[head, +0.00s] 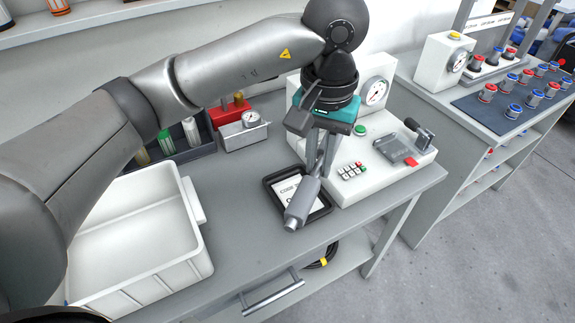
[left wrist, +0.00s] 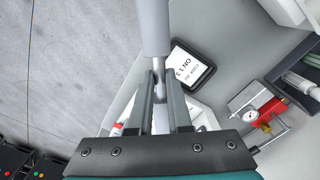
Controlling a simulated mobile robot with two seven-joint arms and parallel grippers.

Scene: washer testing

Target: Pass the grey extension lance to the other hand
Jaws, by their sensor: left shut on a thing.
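The grey extension lance (head: 302,203) hangs tilted below my left gripper (head: 319,165), its thick cylindrical end pointing down towards the front of the bench. My left gripper is shut on the lance's thinner shaft, above the table. In the left wrist view the two fingers (left wrist: 160,92) lie on either side of the shaft, and the thick part of the lance (left wrist: 155,28) extends away beyond the fingertips. The lance's other end is largely hidden by the gripper. My right gripper is in neither view.
A black-framed display (head: 320,208) lies under the lance. A white test station (head: 375,185) with gauge and buttons stands close right. A white bin (head: 135,240) and a red-topped gauge block (head: 243,133) are left. Bare bench top lies between bin and display.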

